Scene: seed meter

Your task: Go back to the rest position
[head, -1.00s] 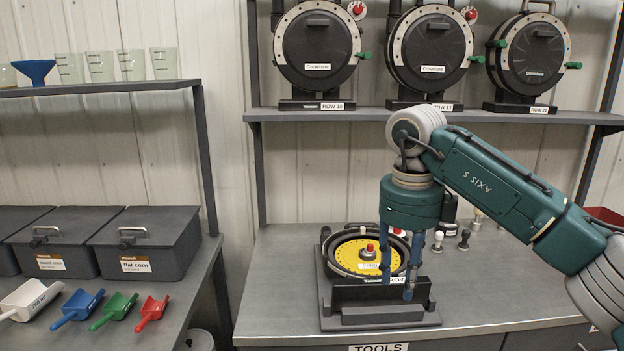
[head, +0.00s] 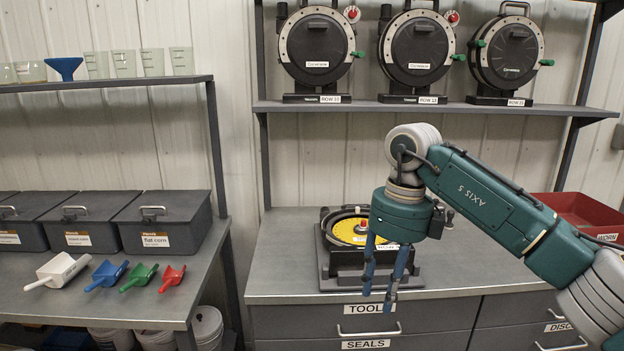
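My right gripper (head: 377,294) hangs fingers-down in front of the seed meter on the workbench, in the head view. Its two blue fingers are apart with nothing between them. The open seed meter (head: 330,262), with a yellow disc (head: 349,231) and a red knob at its centre, lies on its black stand behind the gripper. My wrist and fingers hide the right part of the meter. My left gripper does not show.
The workbench (head: 465,275) has drawers below its front edge. A red bin (head: 577,211) stands at its right. Several closed meters (head: 417,52) sit on the shelf above. Scoops (head: 108,273) and lidded seed boxes (head: 163,220) are on the left bench.

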